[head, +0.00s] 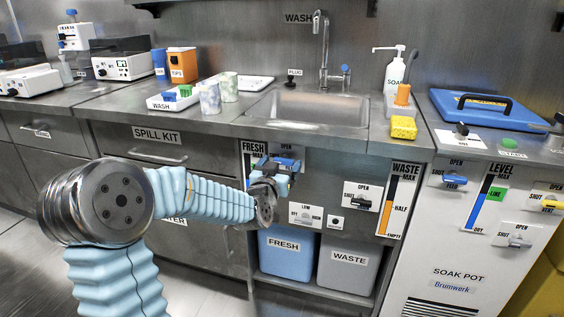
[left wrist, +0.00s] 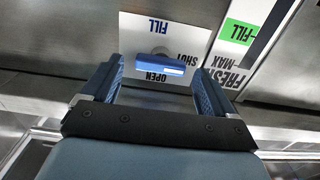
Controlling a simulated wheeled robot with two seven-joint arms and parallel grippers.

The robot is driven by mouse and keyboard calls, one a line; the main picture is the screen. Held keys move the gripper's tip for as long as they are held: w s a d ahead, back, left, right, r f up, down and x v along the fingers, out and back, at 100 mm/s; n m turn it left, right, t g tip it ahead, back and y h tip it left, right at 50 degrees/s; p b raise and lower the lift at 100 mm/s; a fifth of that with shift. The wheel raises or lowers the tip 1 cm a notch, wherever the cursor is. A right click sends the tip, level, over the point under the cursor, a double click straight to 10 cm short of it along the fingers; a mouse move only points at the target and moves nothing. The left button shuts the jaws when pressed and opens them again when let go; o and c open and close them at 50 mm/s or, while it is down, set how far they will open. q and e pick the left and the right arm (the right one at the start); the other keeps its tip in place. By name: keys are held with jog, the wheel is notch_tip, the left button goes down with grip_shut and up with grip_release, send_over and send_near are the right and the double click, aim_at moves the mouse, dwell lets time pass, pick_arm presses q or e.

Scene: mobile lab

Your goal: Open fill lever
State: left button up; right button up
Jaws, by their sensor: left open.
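The fill lever (left wrist: 160,70) is a short blue bar on a white plate marked FILL, SHUT and OPEN, shown upside down in the left wrist view. It lies crosswise in that picture, just above the word OPEN. My left gripper (left wrist: 157,64) is open, with one blue finger on each side of the lever and a visible gap to each; whether they touch it in depth cannot be told. In the head view my left gripper (head: 272,170) is at the under-sink panel by the FRESH gauge and largely hides the lever. My right gripper is not in view.
The FRESH gauge (head: 252,160) stands beside the plate. Below are a knob panel, a black SHUT/OPEN lever (head: 357,204), a blue FRESH bin (head: 286,254) and a grey WASTE bin (head: 348,267). The soak pot (head: 475,255) at right has its own blue lever (head: 453,179). The counter edge overhangs.

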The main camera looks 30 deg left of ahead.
pick_arm(q)
jog(key=shift+x, duration=0.75)
jog(key=c, duration=1.1)
jog(key=shift+o, duration=0.2)
jog(key=m+b, duration=0.2)
jog(key=shift+d+f+b, duration=0.15)
jog(key=shift+f+b, duration=0.1)
jog(key=shift+b, duration=0.1)
jog(key=shift+r+m, duration=0.2)
jog(key=shift+m, duration=0.9)
jog(key=o, duration=1.1)
jog(key=shift+c, duration=0.2)
